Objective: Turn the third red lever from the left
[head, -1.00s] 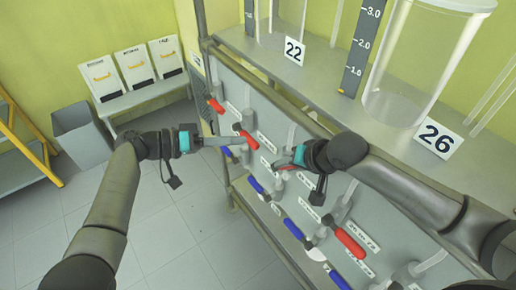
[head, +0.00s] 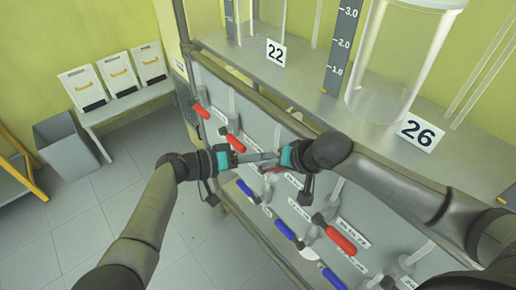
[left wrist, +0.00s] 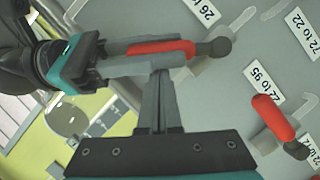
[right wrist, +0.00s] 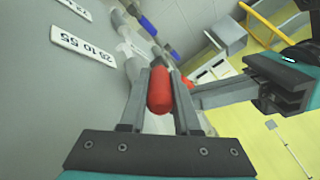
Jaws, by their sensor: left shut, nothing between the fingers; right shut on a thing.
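Several red levers sit on the grey panel (head: 318,195): the first (head: 201,111) and second (head: 233,143) at the upper left, another (head: 340,237) at the lower right. The third red lever (right wrist: 159,90) lies between the closed fingers of my right gripper (right wrist: 160,98); it also shows in the left wrist view (left wrist: 160,47). In the head view the grippers mostly cover it. My left gripper (left wrist: 159,80) is shut and empty, its tips close beside the held lever and the right fingers. I cannot tell whether they touch.
Blue levers (head: 285,229) run along the lower panel. A shelf above holds a glass vessel (head: 392,70) and number cards 22 (head: 275,53) and 26 (head: 416,131). A grey bin (head: 65,142) and bench stand at the left. The floor left of the panel is clear.

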